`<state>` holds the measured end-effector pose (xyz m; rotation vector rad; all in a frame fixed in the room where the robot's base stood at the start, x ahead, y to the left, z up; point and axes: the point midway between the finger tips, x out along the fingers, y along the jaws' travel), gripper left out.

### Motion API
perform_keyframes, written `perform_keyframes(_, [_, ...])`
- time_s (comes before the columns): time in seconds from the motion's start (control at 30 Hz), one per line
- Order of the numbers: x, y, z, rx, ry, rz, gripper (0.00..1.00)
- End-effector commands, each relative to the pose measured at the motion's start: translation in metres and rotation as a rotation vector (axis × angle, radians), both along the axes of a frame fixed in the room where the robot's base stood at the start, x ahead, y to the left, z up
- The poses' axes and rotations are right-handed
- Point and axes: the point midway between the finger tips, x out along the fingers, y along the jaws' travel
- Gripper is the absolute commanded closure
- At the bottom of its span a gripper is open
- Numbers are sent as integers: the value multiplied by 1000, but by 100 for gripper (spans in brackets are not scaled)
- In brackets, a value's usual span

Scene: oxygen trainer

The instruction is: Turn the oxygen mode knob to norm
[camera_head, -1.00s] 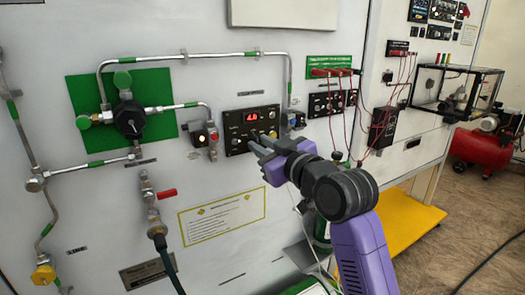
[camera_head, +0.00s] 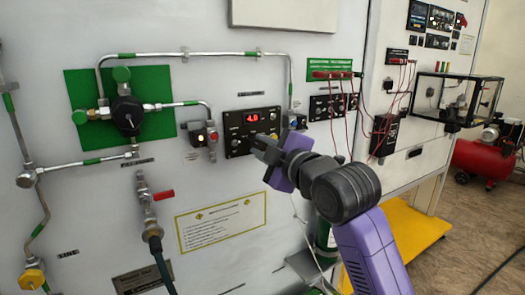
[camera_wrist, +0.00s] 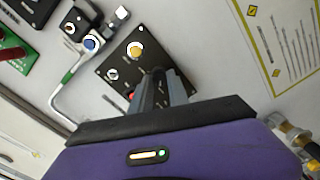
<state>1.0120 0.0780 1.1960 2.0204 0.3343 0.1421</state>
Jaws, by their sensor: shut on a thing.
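In the wrist view the panel (camera_wrist: 105,68) shows tilted, with a round yellow part (camera_wrist: 134,50) and a small silver part (camera_wrist: 112,74). My gripper (camera_head: 258,143) reaches the lower part of the panel. In the wrist view its fingers (camera_wrist: 160,80) are close together against the panel, shut on the oxygen mode knob.
A small valve box with a blue button (camera_wrist: 88,45) and a pipe lie close beside the panel. Another valve box (camera_head: 203,137) is to its left. Red cables (camera_head: 333,125) hang to the right of my arm. A yellow-bordered notice (camera_head: 222,222) is below.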

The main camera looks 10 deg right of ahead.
Motion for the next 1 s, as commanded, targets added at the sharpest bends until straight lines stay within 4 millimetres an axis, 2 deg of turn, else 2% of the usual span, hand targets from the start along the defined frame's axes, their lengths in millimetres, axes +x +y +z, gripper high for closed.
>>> perform_keyframes(0.23, [0, 1, -2, -63, -18, 2, 100])
perform_keyframes(0.7, [0, 1, -1, -74, -21, 1, 100])
perform_keyframes(0.73, [0, 1, -1, -73, -20, 1, 76])
perform_keyframes(0.8, [0, 1, -1, -73, -21, 2, 62])
perform_keyframes(0.83, [0, 1, -1, -73, -22, 2, 58])
perform_keyframes(1.0, [0, 1, -1, -73, -22, 1, 58])
